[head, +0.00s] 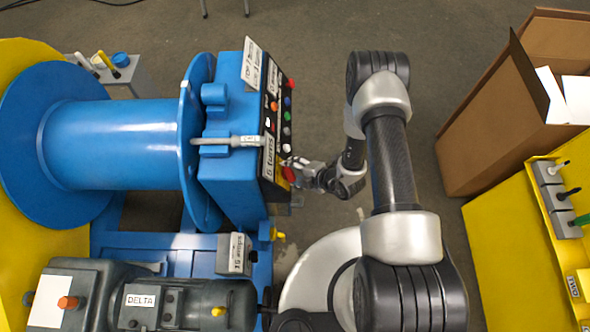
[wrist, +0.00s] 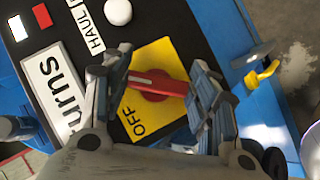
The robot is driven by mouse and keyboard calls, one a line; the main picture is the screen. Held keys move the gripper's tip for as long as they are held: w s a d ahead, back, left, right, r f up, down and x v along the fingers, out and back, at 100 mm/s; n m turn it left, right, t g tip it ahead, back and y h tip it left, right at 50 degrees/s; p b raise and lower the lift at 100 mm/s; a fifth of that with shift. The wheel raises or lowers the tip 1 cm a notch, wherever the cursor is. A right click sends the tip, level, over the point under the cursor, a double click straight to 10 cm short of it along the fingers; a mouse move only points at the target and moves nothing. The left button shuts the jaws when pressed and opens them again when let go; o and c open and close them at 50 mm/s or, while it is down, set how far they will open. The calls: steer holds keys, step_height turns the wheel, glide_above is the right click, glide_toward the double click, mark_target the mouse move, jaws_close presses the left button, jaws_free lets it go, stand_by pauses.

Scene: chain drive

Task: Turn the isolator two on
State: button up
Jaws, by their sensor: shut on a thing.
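A red rotary switch handle (wrist: 155,85) sits on a yellow plate (wrist: 160,53) on the black front of a blue control box (head: 236,185). The word OFF (wrist: 132,118) is printed at one edge of the plate; no ON word or number shows there. The handle's bar lies across the wrist view, nearly level. My gripper (wrist: 160,72) has a finger at each end of the bar and is shut on it. In the head view, my gripper (head: 296,168) is at the lower front of the box, by the red handle (head: 288,174), and hides most of the plate.
Coloured buttons (head: 287,115) run along the panel above the switch. A yellow hook-like part (wrist: 262,73) sticks out near my right finger. A blue drum (head: 115,142) stands left, a grey motor (head: 160,305) lower left. A cardboard box (head: 480,130) is right, with bare floor between.

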steer(key=shift+m+g, duration=0.3)
steer(key=shift+m, duration=0.1)
stand_by(0.4)
steer(key=o, duration=1.1)
steer(key=shift+c, duration=0.2)
steer(key=v, duration=1.2)
steer(key=shift+w+a+r, duration=0.1)
steer(key=shift+w+r, duration=0.05)
